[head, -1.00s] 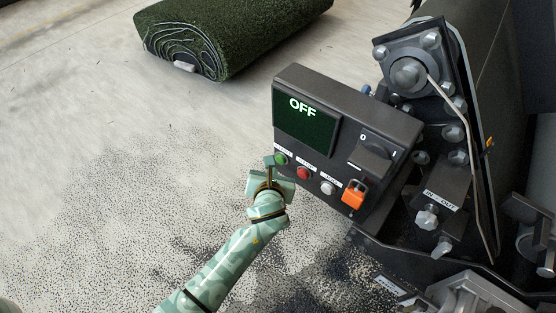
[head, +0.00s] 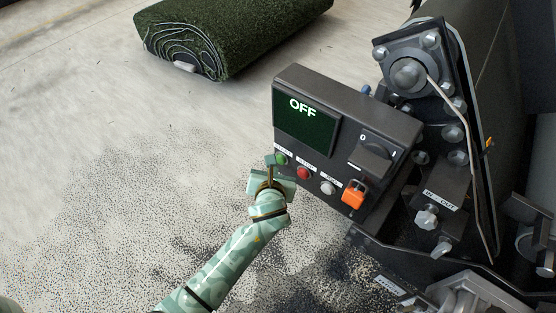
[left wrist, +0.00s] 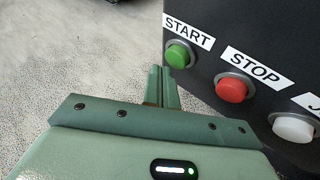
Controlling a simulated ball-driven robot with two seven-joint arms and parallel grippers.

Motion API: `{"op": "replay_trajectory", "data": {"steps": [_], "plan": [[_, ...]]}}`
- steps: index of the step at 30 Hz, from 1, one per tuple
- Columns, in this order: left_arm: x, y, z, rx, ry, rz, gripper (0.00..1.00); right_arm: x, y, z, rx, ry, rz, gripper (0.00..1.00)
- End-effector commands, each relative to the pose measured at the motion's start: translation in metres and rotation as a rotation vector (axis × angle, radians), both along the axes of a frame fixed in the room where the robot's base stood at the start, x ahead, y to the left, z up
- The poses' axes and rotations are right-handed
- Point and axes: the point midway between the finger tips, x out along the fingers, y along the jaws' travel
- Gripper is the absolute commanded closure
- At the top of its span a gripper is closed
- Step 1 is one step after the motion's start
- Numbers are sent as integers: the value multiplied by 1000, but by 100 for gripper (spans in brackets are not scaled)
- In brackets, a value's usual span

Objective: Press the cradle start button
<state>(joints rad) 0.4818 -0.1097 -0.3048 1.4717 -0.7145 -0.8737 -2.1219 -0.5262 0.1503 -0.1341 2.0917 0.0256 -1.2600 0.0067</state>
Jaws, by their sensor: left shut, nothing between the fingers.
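The green start button (head: 281,159) is at the left of the button row on the dark control box (head: 350,108). In the left wrist view the green button (left wrist: 177,56) sits under a START label. My left gripper (head: 269,160) is shut and empty, its fingertips just left of the green button. In the left wrist view the fingers (left wrist: 161,80) point at the box's left edge, below and left of the button. Whether they touch it I cannot tell. The box's screen (head: 306,128) reads OFF. My right gripper is not in view.
Right of the green button are a red STOP button (head: 303,173), a white button (head: 328,188) and an orange padlock-like piece (head: 353,196). A rotary switch (head: 371,155) is above them. A turf roll (head: 230,35) lies behind. The floor at left is open, with scattered granules.

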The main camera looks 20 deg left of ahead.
Motion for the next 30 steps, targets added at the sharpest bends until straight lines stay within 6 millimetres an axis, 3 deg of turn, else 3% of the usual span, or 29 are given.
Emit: {"op": "replay_trajectory", "data": {"steps": [30], "plan": [[11, -4, 1, 0, 0, 0, 100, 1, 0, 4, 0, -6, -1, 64]]}}
